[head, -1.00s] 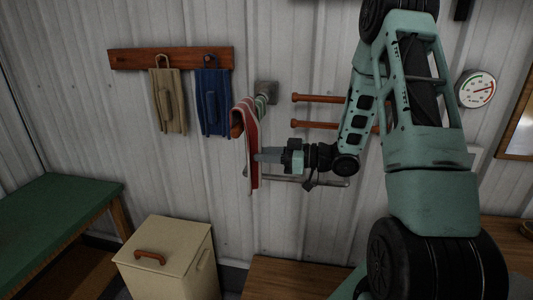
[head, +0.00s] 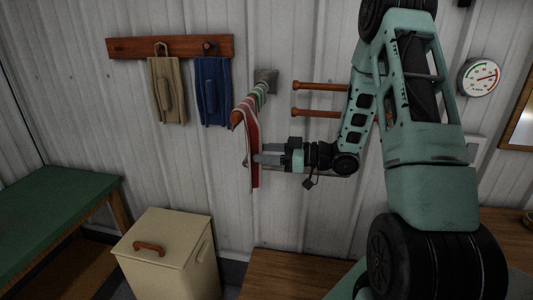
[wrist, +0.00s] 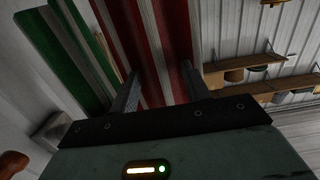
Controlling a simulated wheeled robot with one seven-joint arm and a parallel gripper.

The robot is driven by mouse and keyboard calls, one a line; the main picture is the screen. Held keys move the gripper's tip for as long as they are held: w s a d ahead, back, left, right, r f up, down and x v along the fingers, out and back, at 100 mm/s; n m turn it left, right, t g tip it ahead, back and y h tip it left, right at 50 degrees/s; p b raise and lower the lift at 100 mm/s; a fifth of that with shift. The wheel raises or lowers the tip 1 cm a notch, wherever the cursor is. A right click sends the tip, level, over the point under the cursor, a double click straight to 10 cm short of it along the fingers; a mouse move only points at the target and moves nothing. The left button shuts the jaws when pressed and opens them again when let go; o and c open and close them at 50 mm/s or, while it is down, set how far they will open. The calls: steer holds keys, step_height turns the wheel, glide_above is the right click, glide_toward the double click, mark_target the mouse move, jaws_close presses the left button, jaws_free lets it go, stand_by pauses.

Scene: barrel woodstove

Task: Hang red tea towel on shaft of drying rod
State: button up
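The drying rod (head: 236,121) sticks out from a grey wall mount, and its brown end shows. The red tea towel (head: 252,146), striped red and white, hangs down at the rod, its upper part by the shaft. It also fills the middle of the wrist view (wrist: 160,45). A green-and-white striped cloth (head: 260,91) lies at the rod nearer the wall. My gripper (head: 256,159) is at the red towel's right face. In the wrist view its fingers (wrist: 161,88) stand apart with towel between or just beyond them. Whether they press on it is unclear.
Two brown pegs (head: 318,86) project right of the rod. A cream box (head: 165,250) stands below, beside a green-topped bench (head: 55,215).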

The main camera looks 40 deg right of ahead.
steer(key=shift+s+d, duration=0.1)
steer(key=b+v, duration=0.5)
steer(key=v, duration=1.2)
steer(key=shift+s+r, duration=0.1)
